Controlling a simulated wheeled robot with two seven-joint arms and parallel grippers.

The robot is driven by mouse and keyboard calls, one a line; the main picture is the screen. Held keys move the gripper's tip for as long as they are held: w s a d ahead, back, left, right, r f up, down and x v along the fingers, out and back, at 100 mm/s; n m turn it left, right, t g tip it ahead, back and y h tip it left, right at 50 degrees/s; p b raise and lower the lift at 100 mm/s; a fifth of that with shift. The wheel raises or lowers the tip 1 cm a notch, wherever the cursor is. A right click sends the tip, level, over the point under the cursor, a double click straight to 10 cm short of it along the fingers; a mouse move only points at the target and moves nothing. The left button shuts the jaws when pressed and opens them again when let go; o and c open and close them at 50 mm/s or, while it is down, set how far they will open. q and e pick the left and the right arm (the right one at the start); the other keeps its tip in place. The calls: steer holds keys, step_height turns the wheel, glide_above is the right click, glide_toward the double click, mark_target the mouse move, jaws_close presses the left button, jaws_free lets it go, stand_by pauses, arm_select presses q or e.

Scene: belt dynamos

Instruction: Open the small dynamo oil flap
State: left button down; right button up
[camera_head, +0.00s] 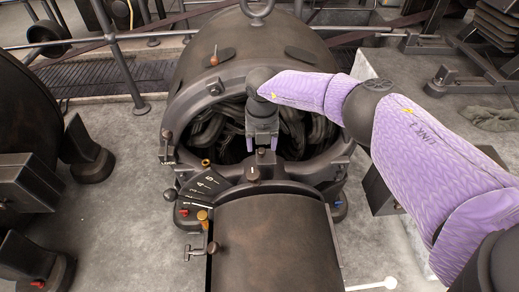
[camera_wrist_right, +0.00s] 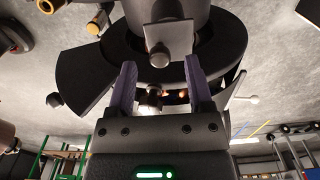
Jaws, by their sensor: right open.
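The dynamo (camera_head: 268,225) in front has a dark cylindrical body. At its end, just below the right gripper, is a bearing housing with a small capped block (camera_head: 253,174). I cannot tell for sure which part is the oil flap. In the right wrist view a small plate with a round knob (camera_wrist_right: 158,55) shows just beyond the fingertips. My right gripper (camera_head: 262,146) points down above the housing, its purple fingers apart. In the right wrist view its fingers (camera_wrist_right: 160,72) are open with nothing gripped between them. My left gripper is not in view.
A marked sector plate with a black-knobbed lever (camera_head: 205,184) is left of the housing. A large ring casing (camera_head: 180,95) with dark coils stands behind the gripper. Another dark machine (camera_head: 28,115) is at the left. Bare floor (camera_head: 125,215) lies between.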

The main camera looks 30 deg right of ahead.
steer(key=shift+f, duration=0.6)
steer(key=shift+r, duration=0.1)
steer(key=shift+c, duration=0.9)
jaws_close()
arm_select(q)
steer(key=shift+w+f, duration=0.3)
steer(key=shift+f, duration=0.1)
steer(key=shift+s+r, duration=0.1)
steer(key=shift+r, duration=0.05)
